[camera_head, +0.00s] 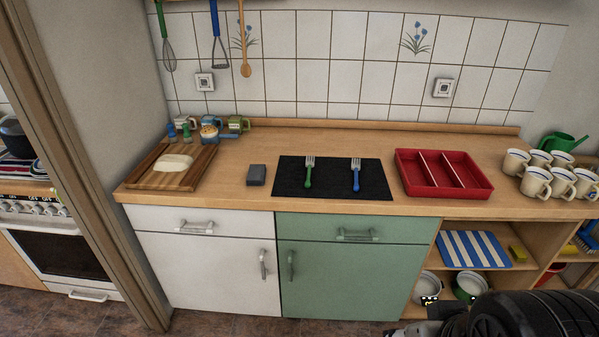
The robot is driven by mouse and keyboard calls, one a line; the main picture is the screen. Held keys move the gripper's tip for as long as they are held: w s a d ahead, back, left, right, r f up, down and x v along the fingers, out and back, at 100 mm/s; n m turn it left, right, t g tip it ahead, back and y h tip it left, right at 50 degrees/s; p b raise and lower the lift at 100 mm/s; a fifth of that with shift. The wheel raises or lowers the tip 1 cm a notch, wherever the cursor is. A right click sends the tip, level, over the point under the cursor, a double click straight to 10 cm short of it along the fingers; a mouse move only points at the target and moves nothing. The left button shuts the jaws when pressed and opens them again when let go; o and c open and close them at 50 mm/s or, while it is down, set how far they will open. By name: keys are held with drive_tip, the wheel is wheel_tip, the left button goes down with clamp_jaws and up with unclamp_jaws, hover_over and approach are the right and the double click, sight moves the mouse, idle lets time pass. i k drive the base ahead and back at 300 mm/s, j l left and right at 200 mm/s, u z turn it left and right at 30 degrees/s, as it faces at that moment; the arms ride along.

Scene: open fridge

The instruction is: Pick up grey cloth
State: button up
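A small dark grey rectangular piece (256,175) lies on the wooden counter, between the cutting board and the black mat. It is the only loose grey item I see there; it looks like a folded cloth or a sponge, and I cannot tell which. My gripper (455,302) is only partly in view at the bottom right edge, low in front of the open shelves and far from the grey piece. My dark arm parts hide much of it, so its opening is unclear.
A cutting board (142,178) with a pale lump stands left. A black mat (332,190) with green and blue forks lies right of the grey piece, then a red tray (408,183) and several mugs (535,181). Bare counter (228,180) surrounds the grey piece.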

sight(256, 173)
drive_tip(key=i+j, duration=0.45)
drive_tip(key=j, duration=0.15)
drive_tip(key=i+j, duration=0.95)
drive_tip(key=j, duration=0.25)
drive_tip(key=i+j, duration=0.45)
drive_tip(key=j, duration=0.15)
drive_tip(key=z, duration=0.05)
